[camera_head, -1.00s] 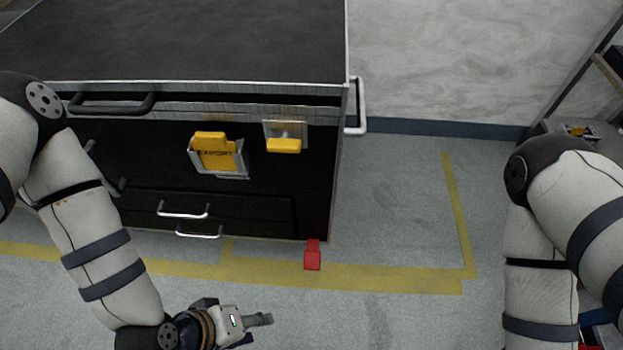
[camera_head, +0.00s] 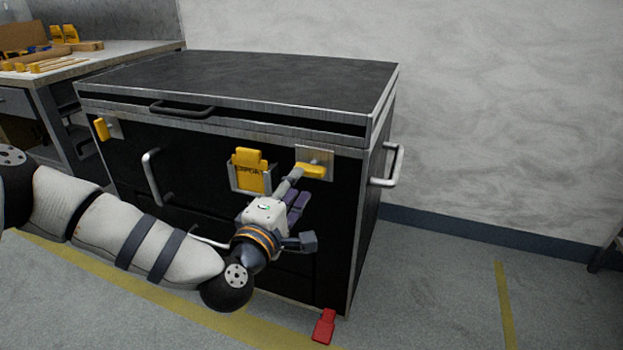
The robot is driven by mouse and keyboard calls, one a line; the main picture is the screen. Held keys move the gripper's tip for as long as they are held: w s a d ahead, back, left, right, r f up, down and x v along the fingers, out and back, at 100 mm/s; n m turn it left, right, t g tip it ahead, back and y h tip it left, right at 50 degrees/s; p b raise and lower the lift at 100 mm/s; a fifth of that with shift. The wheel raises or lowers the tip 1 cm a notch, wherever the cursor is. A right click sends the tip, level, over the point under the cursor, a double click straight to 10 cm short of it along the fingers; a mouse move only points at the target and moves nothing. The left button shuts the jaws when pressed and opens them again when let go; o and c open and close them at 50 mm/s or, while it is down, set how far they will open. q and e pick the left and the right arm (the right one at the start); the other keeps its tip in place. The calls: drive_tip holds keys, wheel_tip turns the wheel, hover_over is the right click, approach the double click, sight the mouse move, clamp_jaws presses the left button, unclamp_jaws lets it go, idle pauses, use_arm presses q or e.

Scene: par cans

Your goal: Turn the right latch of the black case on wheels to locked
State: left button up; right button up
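The black case (camera_head: 240,80) stands in the middle, seen from its front and right side. Its right latch has a yellow handle (camera_head: 311,171) lying roughly level on a silver plate (camera_head: 317,157) near the top right front corner. The left latch's yellow handle (camera_head: 101,129) stands upright. My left gripper (camera_head: 303,206) is in front of the case, just below the right latch, with its fingers spread. Its upper finger reaches the left end of the right handle in the picture; I cannot tell whether they touch. My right gripper is out of view.
A yellow card in a holder (camera_head: 251,175) sits left of the right latch. A silver side handle (camera_head: 394,165) sticks out at right. A red tab (camera_head: 324,326) is at the case's foot. A workbench (camera_head: 60,70) stands back left. Floor to the right is clear.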

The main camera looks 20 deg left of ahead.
sight(307, 174)
use_arm(q)
drive_tip(key=w+b, duration=0.1)
drive_tip(key=w, duration=0.6)
drive_tip(key=shift+w+d, duration=0.15)
drive_tip(key=shift+d, duration=0.05)
drive_tip(key=shift+c, duration=0.3)
clamp_jaws()
